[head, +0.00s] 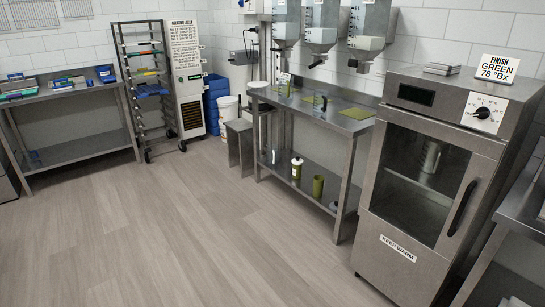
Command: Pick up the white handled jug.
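I cannot clearly pick out a white handled jug. A pale upright vessel (430,157) shows dimly through the glass door of the steel warming cabinet (399,258) on the right; I cannot tell whether it has a handle. A white container with a green band (296,169) stands on the lower shelf of the steel bench, next to an olive-green vessel (318,186). The cabinet door, with its dark handle (462,208), is shut. Neither of my grippers is in view.
The steel bench (310,117) stands left of the cabinet under several wall hoppers (321,36). White buckets (229,112), blue crates (215,92), a tall rack (140,70) and another bench (75,97) line the back. The wood floor (180,235) is clear.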

